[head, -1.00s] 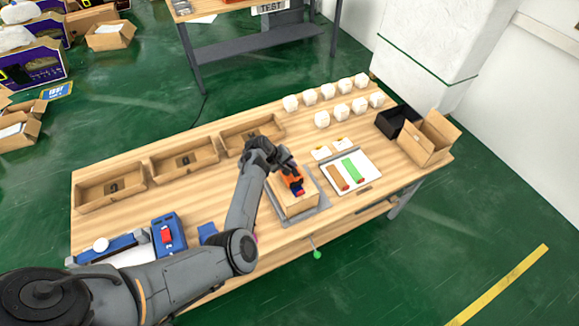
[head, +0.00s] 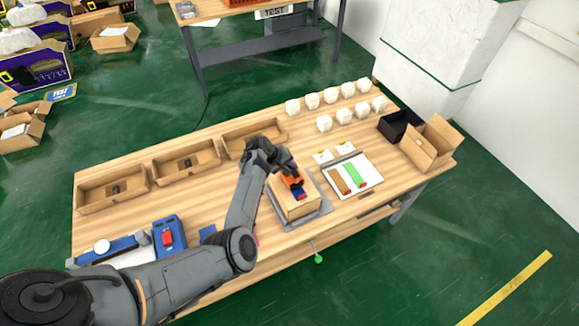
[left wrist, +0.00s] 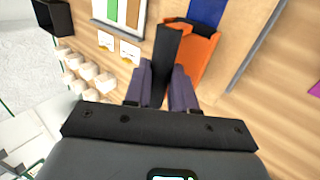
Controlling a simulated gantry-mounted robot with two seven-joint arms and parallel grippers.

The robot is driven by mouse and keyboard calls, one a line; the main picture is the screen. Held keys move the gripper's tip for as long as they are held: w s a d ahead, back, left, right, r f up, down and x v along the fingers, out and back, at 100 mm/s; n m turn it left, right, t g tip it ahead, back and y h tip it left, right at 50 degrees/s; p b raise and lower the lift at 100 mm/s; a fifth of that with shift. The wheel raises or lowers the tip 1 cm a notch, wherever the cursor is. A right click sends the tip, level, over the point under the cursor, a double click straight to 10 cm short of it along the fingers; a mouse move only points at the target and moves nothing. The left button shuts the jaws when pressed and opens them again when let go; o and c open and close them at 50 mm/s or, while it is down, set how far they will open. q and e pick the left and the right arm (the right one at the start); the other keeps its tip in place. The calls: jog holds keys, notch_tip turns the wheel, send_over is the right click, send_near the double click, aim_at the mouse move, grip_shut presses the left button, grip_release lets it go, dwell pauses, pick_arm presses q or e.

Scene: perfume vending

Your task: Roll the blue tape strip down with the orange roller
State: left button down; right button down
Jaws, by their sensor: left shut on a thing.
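My left gripper (head: 283,163) is shut on the black handle of the orange roller (head: 290,181). The roller is over the top of a cardboard box (head: 297,209); whether it touches the top is hard to tell. The blue tape strip (head: 299,192) shows on the box in front of the roller, with a red bit at its end. In the left wrist view, the gripper (left wrist: 160,90) holds the black handle, the orange roller body (left wrist: 198,52) lies beside it, and the blue tape (left wrist: 208,10) shows beyond. My right gripper is out of view.
The box sits on a grey plate (head: 322,215). To its right is a white board (head: 373,170) with brown and green strips. White pieces (head: 325,123), a black bin (head: 398,123) and an open carton (head: 428,143) stand farther right. Trays (head: 187,160) line the back left.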

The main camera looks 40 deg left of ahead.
pick_arm(q)
jog(key=shift+w+r+p, duration=0.1)
jog(key=shift+r+p, duration=3.2)
jog(key=shift+r, duration=0.2)
